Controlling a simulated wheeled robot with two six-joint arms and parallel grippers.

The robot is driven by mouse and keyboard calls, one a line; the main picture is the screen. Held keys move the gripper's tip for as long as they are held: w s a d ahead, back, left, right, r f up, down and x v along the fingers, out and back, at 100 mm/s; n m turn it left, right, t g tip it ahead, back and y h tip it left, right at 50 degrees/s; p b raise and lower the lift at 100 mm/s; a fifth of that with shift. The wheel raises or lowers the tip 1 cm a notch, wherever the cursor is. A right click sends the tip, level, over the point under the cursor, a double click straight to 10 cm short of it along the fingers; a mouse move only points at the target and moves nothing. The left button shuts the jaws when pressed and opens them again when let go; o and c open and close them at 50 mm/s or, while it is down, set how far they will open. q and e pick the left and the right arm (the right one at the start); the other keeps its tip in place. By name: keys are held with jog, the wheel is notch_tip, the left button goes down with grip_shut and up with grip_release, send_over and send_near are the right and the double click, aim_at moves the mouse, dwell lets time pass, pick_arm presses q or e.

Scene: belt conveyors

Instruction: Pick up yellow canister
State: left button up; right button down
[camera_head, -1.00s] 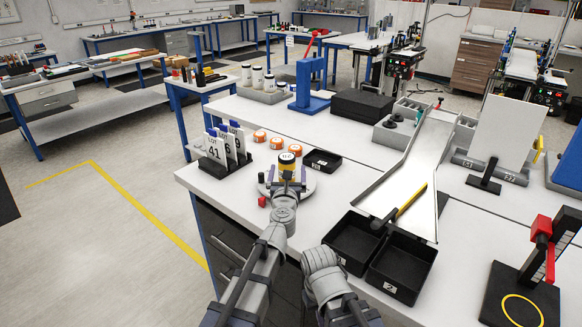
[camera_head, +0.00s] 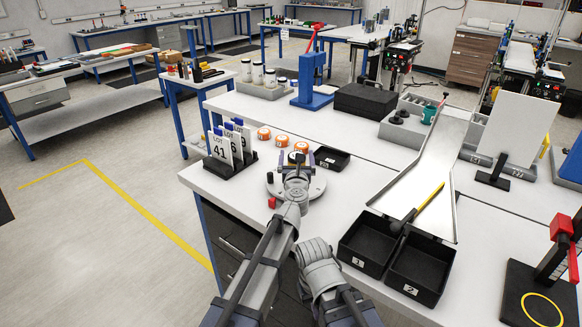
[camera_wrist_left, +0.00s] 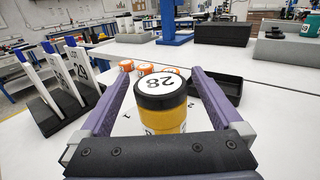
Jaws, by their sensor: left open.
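The yellow canister (camera_wrist_left: 163,118) stands upright in the left wrist view, with a black lid and a white top label reading 28. My left gripper (camera_wrist_left: 168,92) is open, with one purple finger on each side of the canister. Gaps show between the fingers and the canister. In the head view my left gripper (camera_head: 298,162) is over the round grey plate (camera_head: 314,189) and hides most of the canister. My right gripper (camera_head: 318,254) is low in the head view, and its jaws cannot be made out.
Orange-lidded pucks (camera_head: 282,141) sit behind the plate. A black tray (camera_head: 331,158) is close on the right and a rack of LOT cards (camera_head: 230,158) on the left. A small red block (camera_head: 272,203) lies by the plate. Two black bins (camera_head: 368,241) stand before a metal chute (camera_head: 432,165).

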pick_arm(q)
jog(key=shift+s, duration=0.15)
jog(key=shift+c, duration=0.4)
jog(key=c, duration=1.5)
jog(key=shift+o, duration=0.2)
jog(key=shift+r, duration=0.1)
notch_tip(320, 180, up, 10)
jog(key=p, duration=1)
